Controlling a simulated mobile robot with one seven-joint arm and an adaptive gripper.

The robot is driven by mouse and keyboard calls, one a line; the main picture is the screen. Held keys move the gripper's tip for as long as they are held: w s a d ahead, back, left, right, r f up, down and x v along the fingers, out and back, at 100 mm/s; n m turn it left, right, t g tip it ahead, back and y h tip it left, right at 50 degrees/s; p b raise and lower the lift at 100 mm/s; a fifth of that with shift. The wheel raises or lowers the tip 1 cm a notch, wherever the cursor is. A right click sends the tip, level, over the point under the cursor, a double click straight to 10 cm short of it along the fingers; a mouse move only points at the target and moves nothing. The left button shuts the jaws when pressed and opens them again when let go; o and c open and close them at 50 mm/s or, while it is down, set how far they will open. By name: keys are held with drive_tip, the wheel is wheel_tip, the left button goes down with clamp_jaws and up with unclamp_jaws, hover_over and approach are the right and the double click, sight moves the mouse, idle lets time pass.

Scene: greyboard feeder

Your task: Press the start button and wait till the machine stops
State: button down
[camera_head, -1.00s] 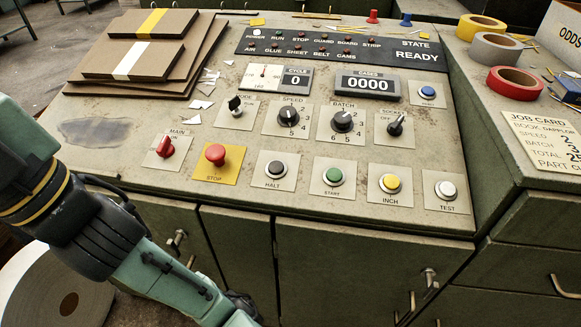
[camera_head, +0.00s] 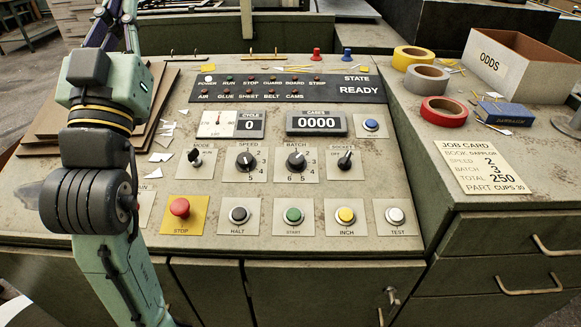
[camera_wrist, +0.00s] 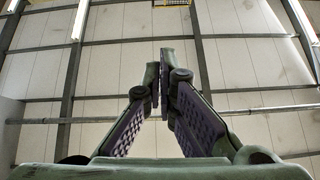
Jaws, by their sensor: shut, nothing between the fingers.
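The green start button (camera_head: 293,215) sits in the bottom row of the sloped control panel (camera_head: 300,258), between the halt button (camera_head: 239,215) and the yellow inch button (camera_head: 345,215). Nothing touches it. The state display (camera_head: 359,84) reads READY. The cases counter (camera_head: 317,122) shows 0000 and the cycle counter (camera_head: 251,126) shows 0. The power lamp looks lit white. My gripper (camera_wrist: 163,78) is shut and empty in the wrist view, with the far wall or ceiling beyond it. In the head view my arm rises along the panel's left side, away from the button.
A red stop button (camera_head: 180,207) on a yellow plate stands close to my arm. Boards (camera_head: 75,125) lie behind the arm. The right side holds tape rolls (camera_head: 443,111), a job card (camera_head: 485,168) and an odds box (camera_head: 515,65). The space over the button row is clear.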

drive_tip(key=w+d+f+m+g+h+p, duration=0.2)
drive_tip(key=w+d+f+m+g+h, duration=0.2)
drive_tip(key=w+d+f+g+h, duration=0.4)
drive_tip(key=m+g+h+p, duration=0.2)
drive_tip(key=m+g+p, duration=0.2)
drive_tip(key=g, duration=1)
hover_over(292, 214)
drive_tip(key=s, duration=0.3)
wheel_tip(292, 214, down, 17)
drive_tip(key=shift+w, duration=0.25)
drive_tip(key=shift+f, duration=0.15)
drive_tip(key=f+b, duration=0.2)
drive_tip(key=w+f+b, duration=0.1)
drive_tip(key=f+b, duration=0.1)
drive_tip(key=f, duration=0.1)
drive_tip(key=w+f+b, duration=0.1)
drive_tip(key=f+b, duration=0.1)
drive_tip(key=f, duration=0.1)
drive_tip(key=shift+w+f+b, duration=0.1)
drive_tip(key=shift+f+b, duration=0.05)
drive_tip(key=shift+b, duration=0.2)
drive_tip(key=shift+w+f+b, duration=0.1)
drive_tip(key=shift+f+b, duration=0.25)
drive_tip(key=shift+f, duration=0.05)
